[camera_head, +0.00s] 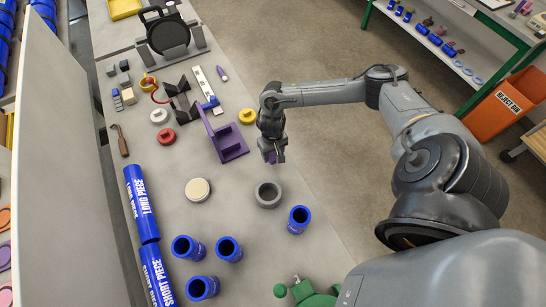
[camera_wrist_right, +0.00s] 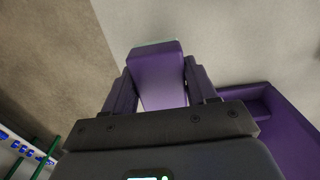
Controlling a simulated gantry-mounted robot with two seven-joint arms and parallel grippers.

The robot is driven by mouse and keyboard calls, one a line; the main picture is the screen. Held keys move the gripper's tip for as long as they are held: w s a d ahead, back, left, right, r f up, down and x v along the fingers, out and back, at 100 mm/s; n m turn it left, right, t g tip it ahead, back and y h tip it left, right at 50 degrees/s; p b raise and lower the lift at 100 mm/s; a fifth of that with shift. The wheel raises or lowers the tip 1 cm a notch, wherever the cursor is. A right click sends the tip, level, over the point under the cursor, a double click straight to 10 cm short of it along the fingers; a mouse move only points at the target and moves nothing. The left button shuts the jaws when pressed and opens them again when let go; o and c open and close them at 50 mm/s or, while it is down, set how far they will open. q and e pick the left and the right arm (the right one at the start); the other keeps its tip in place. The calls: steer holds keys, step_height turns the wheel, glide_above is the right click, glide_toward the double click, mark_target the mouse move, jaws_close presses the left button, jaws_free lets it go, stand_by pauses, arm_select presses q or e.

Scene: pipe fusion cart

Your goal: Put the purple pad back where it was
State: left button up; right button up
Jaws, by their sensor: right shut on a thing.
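The purple pad (camera_wrist_right: 160,78) is a small purple block with a pale edge at its far end. It is clamped between the two fingers of my right gripper (camera_head: 272,153) in the right wrist view. In the head view only a small purple bit shows at the fingertips, over the table's right edge. A purple stand (camera_head: 230,147) with an upright plate and a flat base is on the table, left of the gripper and apart from it. Part of the stand also shows at the right of the wrist view (camera_wrist_right: 278,122). My left gripper is not in view.
A grey ring (camera_head: 268,195) and a cream disc (camera_head: 198,189) lie in front of the stand. Several blue pipe pieces (camera_head: 228,249) stand nearer. An orange reject bin (camera_head: 505,105) is off to the right.

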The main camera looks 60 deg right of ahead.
mark_target(273, 158)
steer(key=shift+f, duration=1.8)
steer(key=shift+f, duration=0.1)
steer(key=o, duration=1.4)
